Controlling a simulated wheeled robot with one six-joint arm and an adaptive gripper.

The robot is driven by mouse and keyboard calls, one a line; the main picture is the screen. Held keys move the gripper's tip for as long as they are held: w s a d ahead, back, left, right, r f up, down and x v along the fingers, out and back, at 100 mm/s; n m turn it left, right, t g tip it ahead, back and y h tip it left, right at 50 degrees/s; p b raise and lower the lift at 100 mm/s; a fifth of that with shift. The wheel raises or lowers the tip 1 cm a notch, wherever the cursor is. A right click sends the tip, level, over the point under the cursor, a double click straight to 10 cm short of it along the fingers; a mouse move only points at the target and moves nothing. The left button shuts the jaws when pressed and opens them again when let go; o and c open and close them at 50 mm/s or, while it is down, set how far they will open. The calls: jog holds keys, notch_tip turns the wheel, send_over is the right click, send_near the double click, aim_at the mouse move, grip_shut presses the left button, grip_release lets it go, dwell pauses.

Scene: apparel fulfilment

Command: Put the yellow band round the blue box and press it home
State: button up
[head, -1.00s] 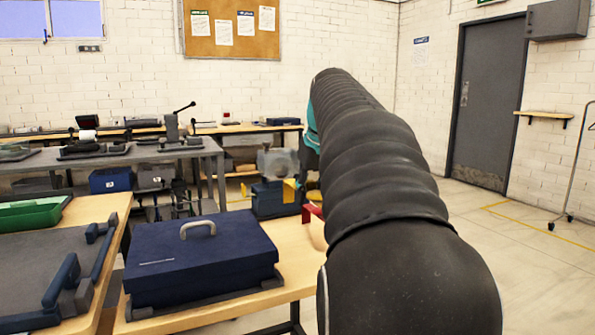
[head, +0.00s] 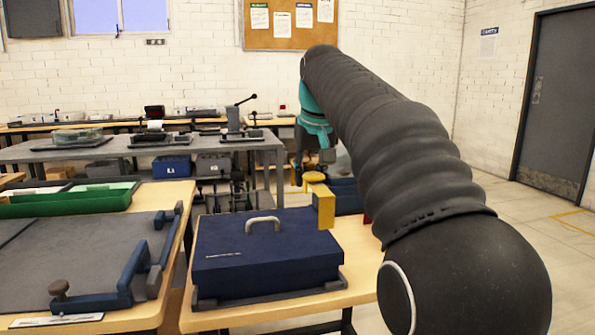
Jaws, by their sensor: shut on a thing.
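The blue box (head: 265,270) has a lid with a pale handle (head: 263,222). It sits on a dark tray on a wooden table in the head view. The yellow band (head: 323,207) shows as a yellow angled piece, upright in front of the lid's far right corner as seen. I cannot tell whether it touches the box. My gripper (head: 313,171), below the teal wrist, is shut on the yellow band. Its fingertips are small and partly hidden behind yellow parts, and my dark arm covers the area to the right.
At left, a second table holds a grey board with a blue fixture (head: 140,280) and a green tray (head: 68,203). A grey bench (head: 90,150) stands behind. A small red thing (head: 367,219) shows beside my arm. Open floor lies at right.

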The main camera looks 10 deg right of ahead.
jog(key=shift+w+a+f+b, duration=0.1)
jog(key=shift+a+f+b, duration=0.3)
jog(key=shift+f+b, duration=0.35)
jog(key=shift+w+a+f+b, duration=0.1)
jog(key=shift+a+f+b, duration=0.35)
jog(key=shift+f+b, duration=0.3)
jog(key=shift+w+a+f+b, duration=0.1)
jog(key=shift+a+f+b, duration=0.3)
jog(key=shift+f+b, duration=0.35)
jog(key=shift+s, duration=0.1)
